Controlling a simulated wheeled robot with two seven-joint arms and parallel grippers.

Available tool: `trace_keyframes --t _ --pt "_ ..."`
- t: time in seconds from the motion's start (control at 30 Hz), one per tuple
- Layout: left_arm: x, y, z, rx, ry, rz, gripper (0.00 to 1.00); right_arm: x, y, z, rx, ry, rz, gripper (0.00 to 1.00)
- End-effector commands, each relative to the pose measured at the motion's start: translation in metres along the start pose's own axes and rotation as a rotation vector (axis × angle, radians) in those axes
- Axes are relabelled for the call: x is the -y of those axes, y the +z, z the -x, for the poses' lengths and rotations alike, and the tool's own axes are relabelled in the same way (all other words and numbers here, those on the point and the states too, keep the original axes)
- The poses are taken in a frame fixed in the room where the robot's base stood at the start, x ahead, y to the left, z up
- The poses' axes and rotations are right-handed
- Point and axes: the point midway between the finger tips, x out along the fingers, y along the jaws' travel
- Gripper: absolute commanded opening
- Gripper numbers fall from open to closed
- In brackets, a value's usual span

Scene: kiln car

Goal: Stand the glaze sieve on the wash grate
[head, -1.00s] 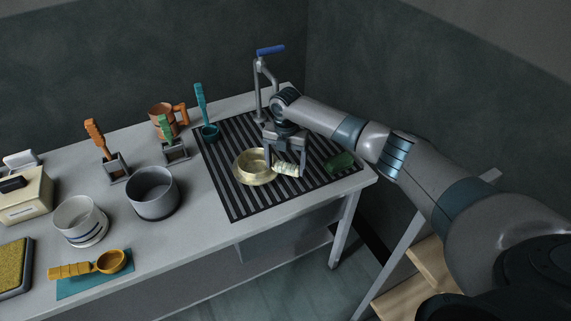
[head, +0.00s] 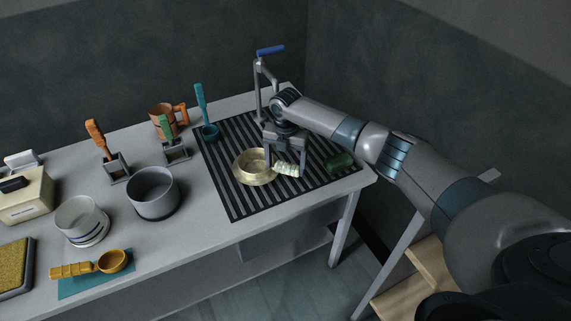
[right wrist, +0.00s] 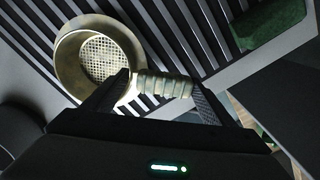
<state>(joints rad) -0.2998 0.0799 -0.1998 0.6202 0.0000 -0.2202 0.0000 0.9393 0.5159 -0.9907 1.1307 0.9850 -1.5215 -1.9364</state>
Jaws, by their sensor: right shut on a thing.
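The glaze sieve (head: 253,167) is a brass-coloured round pan with a mesh floor and a pale ribbed handle (head: 287,169). It is upright over the dark slatted wash grate (head: 237,205); I cannot tell whether its base touches the slats. My right gripper (head: 286,172) points down and is shut on the handle. The right wrist view shows the sieve's mesh (right wrist: 103,57) and the handle (right wrist: 163,86) between the two fingers. My left gripper is not in view.
A green block (head: 341,161) lies on the grate's right part. A grey pot (head: 153,193) and a white striped pot (head: 81,221) stand left of the grate.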

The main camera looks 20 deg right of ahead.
Motion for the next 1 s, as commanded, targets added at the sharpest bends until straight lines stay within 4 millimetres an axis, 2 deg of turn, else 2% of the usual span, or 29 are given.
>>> trace_keyframes --t 1.0 --pt "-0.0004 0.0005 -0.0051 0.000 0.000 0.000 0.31 -0.0007 0.0004 -0.0073 0.001 0.002 0.000 0.17"
